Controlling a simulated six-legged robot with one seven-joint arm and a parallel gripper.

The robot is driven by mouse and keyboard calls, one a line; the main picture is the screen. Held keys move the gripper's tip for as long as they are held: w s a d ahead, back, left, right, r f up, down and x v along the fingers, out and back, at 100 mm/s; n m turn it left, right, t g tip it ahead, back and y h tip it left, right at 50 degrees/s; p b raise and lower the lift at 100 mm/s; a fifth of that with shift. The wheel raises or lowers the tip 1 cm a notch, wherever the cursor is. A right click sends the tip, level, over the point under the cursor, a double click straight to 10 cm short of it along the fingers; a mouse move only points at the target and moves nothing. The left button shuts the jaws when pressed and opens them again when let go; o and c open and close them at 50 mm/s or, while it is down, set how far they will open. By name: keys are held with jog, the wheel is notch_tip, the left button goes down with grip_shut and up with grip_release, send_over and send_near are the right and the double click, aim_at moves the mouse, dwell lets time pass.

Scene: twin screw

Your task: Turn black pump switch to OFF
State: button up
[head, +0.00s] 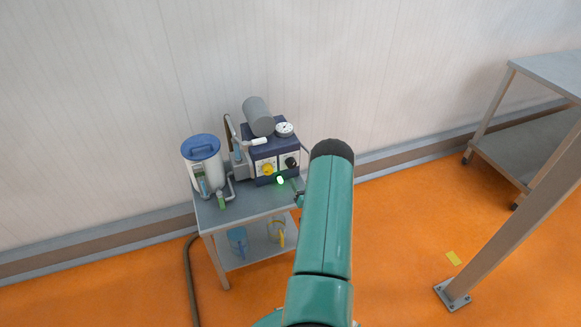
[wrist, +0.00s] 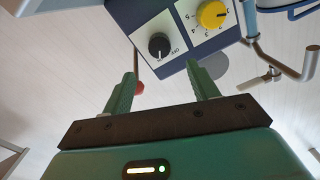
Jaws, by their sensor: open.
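The black pump switch (wrist: 159,45) is a round knob on a white plate on the pump box's front. In the head view the black knob (head: 290,162) sits right of the yellow knob (head: 267,170). My gripper (wrist: 165,88) is open, its two green fingers apart and empty, pointing toward the box below the black knob in the wrist view. In the head view my arm hides most of the gripper.
The pump box (head: 262,153) stands on a grey cart (head: 240,212) against the wall. A white canister with a blue lid (head: 201,146) and a small green bottle (head: 221,200) stand left of it. A gauge (head: 284,129) and a grey cylinder (head: 258,116) sit on top. A metal post (head: 520,215) stands at right.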

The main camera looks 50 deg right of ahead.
aim_at(293, 165)
jog(key=x, duration=1)
jog(key=shift+w+d, duration=0.25)
jog(key=shift+w, duration=0.05)
jog(key=c, duration=1)
